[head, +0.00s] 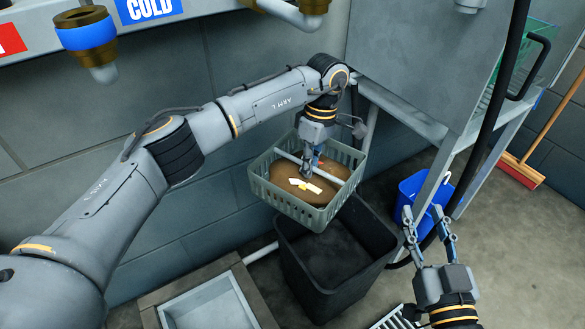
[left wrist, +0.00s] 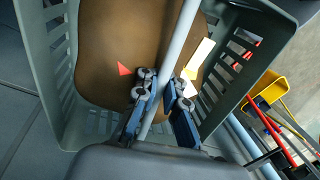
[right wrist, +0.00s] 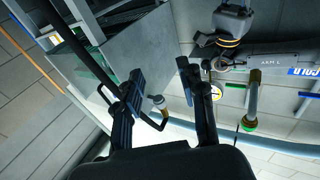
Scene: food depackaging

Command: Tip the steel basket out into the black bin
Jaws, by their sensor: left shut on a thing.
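The steel basket (head: 287,205) is a grey-green slotted box with a bar across its top. It hangs above the black bin (head: 380,240), roughly level. Inside lie a brown mass and a few white and yellow scraps; the left wrist view also shows a red scrap (left wrist: 124,69). My left gripper (head: 307,172) is shut on the basket's bar (left wrist: 176,50). The bin stands on the floor below, its dark inside partly hidden by the basket. My right gripper (head: 428,215) is open and empty, to the right of the bin; its spread fingers also show in the right wrist view (right wrist: 160,72).
A blue bucket (head: 412,197) stands right of the bin, near a steel table leg. A broom (head: 521,171) leans farther right. A steel floor basin (head: 212,304) lies front left of the bin. A black hose (head: 485,105) hangs between bin and broom.

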